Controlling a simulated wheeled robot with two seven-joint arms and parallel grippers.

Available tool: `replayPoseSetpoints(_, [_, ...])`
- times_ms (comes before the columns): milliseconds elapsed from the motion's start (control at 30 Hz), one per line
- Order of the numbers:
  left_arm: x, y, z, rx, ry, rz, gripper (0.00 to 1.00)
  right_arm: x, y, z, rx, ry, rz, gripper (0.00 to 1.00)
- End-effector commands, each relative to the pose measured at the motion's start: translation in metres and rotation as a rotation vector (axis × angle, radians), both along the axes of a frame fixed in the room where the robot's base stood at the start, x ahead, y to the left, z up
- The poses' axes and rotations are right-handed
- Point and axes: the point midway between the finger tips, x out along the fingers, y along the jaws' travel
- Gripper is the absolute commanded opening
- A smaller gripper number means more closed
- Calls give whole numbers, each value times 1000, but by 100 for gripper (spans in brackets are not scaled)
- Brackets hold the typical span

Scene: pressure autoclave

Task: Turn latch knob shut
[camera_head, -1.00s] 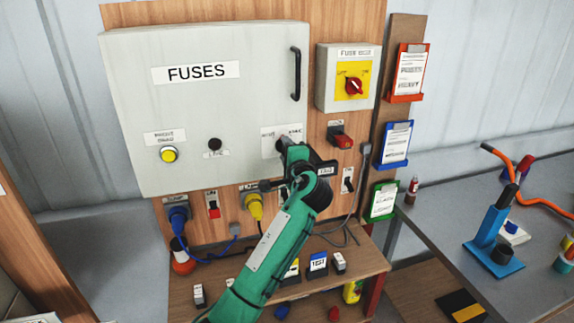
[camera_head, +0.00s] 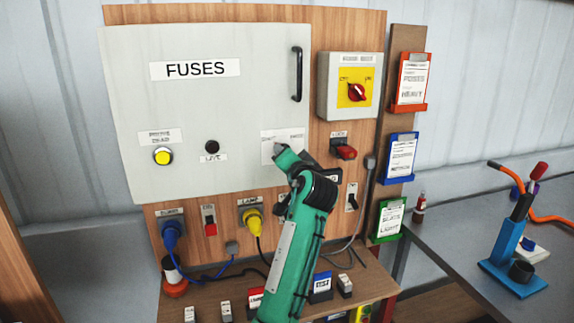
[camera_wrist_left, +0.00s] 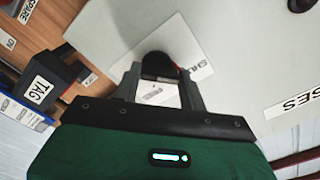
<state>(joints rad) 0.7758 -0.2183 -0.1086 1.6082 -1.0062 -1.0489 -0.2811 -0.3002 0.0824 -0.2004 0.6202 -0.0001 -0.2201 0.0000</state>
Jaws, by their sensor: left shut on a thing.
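The grey fuse box door (camera_head: 215,110) is labelled FUSES and lies flat in its frame, as far as I can tell. The dark latch knob (camera_wrist_left: 157,66) sits on a white label at the door's lower right corner. My left gripper (camera_wrist_left: 160,78) is shut on the knob, one finger on each side. In the head view my left gripper (camera_head: 281,152) is at that corner, and its wrist and forearm hide the knob. A red part shows beside the knob in the wrist view. My right gripper is not in view.
A black door handle (camera_head: 297,74) and a red rotary switch (camera_head: 356,92) are above and right of my gripper. A red lock switch (camera_head: 343,148) is close at the right. Yellow (camera_head: 252,217) and blue plugs are below. A shelf with small blocks lies underneath.

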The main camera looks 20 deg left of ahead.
Motion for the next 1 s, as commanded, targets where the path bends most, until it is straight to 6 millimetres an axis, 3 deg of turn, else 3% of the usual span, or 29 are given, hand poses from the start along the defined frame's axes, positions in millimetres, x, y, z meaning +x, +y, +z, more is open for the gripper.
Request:
replayPoseSetpoints(667, [0, 0, -1, -55, -35, -1, 19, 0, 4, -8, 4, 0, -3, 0])
replayPoseSetpoints(700, [0, 0, -1, -54, -34, -1, 46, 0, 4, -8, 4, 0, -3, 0])
replayPoseSetpoints(800, [0, 0, -1, -54, -34, -1, 64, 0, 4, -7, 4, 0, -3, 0])
replayPoseSetpoints(1000, [0, 0, -1, -53, -34, 0, 64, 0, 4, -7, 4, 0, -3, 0])
